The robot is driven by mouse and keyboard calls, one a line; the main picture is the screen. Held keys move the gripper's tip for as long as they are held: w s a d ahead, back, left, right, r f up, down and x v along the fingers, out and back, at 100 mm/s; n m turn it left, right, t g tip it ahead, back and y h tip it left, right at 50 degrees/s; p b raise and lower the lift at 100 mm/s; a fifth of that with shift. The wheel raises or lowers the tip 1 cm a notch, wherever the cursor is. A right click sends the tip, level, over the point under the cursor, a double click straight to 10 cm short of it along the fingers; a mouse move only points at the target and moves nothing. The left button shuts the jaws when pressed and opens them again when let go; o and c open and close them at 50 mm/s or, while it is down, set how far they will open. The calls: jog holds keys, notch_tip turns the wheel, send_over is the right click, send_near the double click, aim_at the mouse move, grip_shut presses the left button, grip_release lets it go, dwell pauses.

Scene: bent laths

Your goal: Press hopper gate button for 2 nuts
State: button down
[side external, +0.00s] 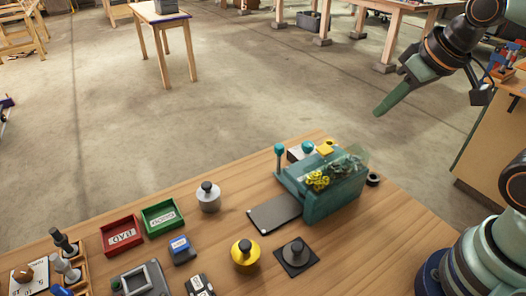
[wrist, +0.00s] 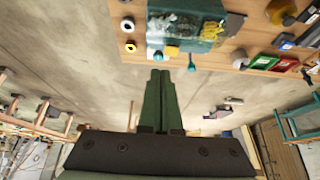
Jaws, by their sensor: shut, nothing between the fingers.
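The teal hopper (side external: 325,200) stands on the wooden bench, with a clear cover over yellow and dark green nuts (side external: 318,181). A dark grey plate (side external: 275,213) extends from its front left. Two teal knobs, one on a post (side external: 279,149) and one lower (side external: 307,146), and a yellow block (side external: 326,147) are at its far side. I cannot tell which of these is the gate button. My gripper (side external: 378,112) is shut and empty, in the air beyond the bench's far edge, apart from the hopper. In the wrist view, its green fingers (wrist: 160,73) lie together below the hopper (wrist: 186,32).
On the bench are a red tray (side external: 121,235), a green tray (side external: 163,215), a grey knobbed weight (side external: 208,197), a yellow knobbed weight (side external: 245,254) and a black knobbed piece (side external: 296,256). A black ring (side external: 373,179) lies right of the hopper. Open floor surrounds the bench's far side.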

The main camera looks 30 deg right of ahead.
jog(key=n+t, duration=0.2)
jog(key=n, duration=0.9)
send_over(328, 150)
jog(key=shift+f+y, duration=0.3)
jog(key=shift+f, duration=1.1)
jog(key=shift+f, duration=0.1)
jog(key=shift+f, duration=4.3)
jog(key=shift+f, duration=0.1)
jog(key=shift+f, duration=0.3)
